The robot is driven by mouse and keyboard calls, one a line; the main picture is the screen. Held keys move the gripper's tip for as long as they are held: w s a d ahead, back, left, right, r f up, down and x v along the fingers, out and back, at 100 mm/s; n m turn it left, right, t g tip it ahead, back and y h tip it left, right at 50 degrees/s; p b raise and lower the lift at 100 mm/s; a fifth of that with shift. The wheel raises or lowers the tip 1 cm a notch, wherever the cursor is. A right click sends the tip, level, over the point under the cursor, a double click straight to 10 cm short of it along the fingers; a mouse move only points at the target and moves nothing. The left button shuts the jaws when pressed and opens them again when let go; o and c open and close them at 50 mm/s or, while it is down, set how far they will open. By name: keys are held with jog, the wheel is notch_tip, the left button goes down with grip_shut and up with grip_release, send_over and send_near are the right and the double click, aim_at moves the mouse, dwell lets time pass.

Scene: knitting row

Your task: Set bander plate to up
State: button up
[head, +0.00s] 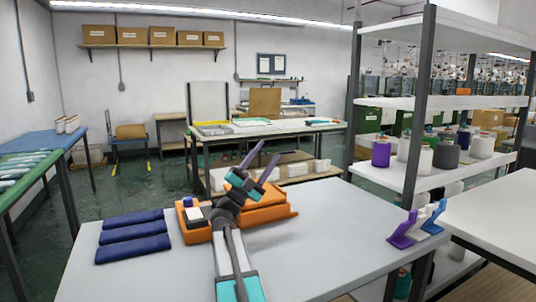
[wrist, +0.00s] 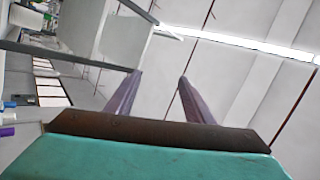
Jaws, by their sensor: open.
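An orange machine (head: 278,212), which looks like the bander, sits on the grey table behind and around my arm. It has a broad flat part at right and a white block (head: 196,214) with a dark blue piece at its left end. I cannot tell which part is the plate or how it is set, as my arm covers the middle. My gripper (head: 270,150) is raised above the machine, pointing up and away, with its two purple fingers apart and empty. In the wrist view the fingers (wrist: 160,76) are spread with nothing between them.
Several folded navy cloths (head: 133,233) lie left of the machine. A purple, white and blue stand (head: 418,224) is at the table's right edge. A shelf with yarn cones (head: 447,155) rises at right. The table front right (head: 340,245) is clear.

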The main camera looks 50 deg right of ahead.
jog(key=w+a, duration=0.1)
jog(key=a, duration=1.1)
jog(key=shift+w, duration=0.2)
jog(key=shift+a, duration=0.1)
jog(key=shift+s, duration=0.1)
